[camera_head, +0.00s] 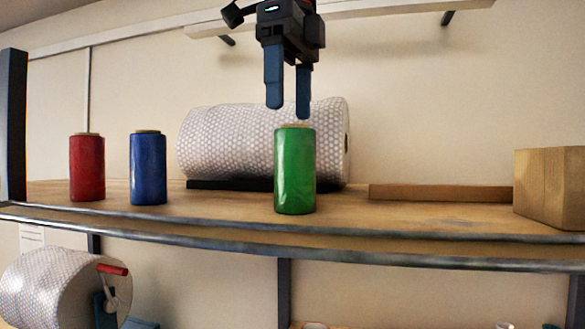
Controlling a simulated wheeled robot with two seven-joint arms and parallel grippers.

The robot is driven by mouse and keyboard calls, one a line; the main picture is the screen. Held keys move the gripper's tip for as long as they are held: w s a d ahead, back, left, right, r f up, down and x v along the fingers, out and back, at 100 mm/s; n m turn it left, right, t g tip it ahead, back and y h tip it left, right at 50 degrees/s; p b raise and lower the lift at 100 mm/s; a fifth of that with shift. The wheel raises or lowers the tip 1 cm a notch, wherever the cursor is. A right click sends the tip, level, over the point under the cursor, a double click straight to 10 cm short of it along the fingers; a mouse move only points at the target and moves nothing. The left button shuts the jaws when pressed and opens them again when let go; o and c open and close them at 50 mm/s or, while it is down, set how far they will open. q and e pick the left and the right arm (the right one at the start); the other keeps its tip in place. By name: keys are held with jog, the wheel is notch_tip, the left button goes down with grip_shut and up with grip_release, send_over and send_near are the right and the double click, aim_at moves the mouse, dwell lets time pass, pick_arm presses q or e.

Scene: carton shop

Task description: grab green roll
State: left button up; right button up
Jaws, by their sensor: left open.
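The green roll (295,172) stands upright on the wooden shelf (410,210), near its front edge. My left gripper (288,112) is above it, pointing down, with its two blue fingers apart and nothing between them. The fingertips are a little above the top of the green roll, roughly in line with it. How far the gripper is in depth from the roll is hard to tell. My right gripper is not in view.
A blue roll (148,168) and a red roll (87,167) stand to the left. A large bubble-wrap roll (225,145) lies behind the green roll. A cardboard box (550,187) stands at the right end. A metal rail (200,238) runs along the shelf front.

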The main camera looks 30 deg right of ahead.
aim_at(295, 152)
pick_arm(q)
jog(key=shift+w+d+f+p, duration=0.3)
jog(key=shift+w+d+f, duration=0.25)
jog(key=shift+w+f, duration=0.15)
jog(key=shift+s+a+f+p, duration=0.25)
jog(key=shift+s+f+p, duration=0.05)
jog(key=shift+f, duration=0.25)
jog(key=shift+s+a, duration=0.15)
jog(key=shift+s, duration=0.1)
jog(key=shift+f, duration=0.1)
jog(key=shift+w+d+f+p, duration=0.3)
jog(key=shift+f+p, duration=0.3)
jog(key=shift+p, duration=0.4)
jog(key=shift+d+f+p, duration=0.25)
jog(key=shift+f+p, duration=0.55)
jog(key=shift+f, duration=0.1)
jog(key=shift+s+a+f+p, duration=0.1)
jog(key=shift+f+p, duration=0.1)
jog(key=shift+f, duration=0.25)
jog(key=shift+s+a+f+p, duration=0.1)
jog(key=shift+f+p, duration=0.1)
jog(key=shift+f, duration=0.45)
jog(key=shift+w+d+f, duration=0.1)
jog(key=shift+w+d, duration=0.05)
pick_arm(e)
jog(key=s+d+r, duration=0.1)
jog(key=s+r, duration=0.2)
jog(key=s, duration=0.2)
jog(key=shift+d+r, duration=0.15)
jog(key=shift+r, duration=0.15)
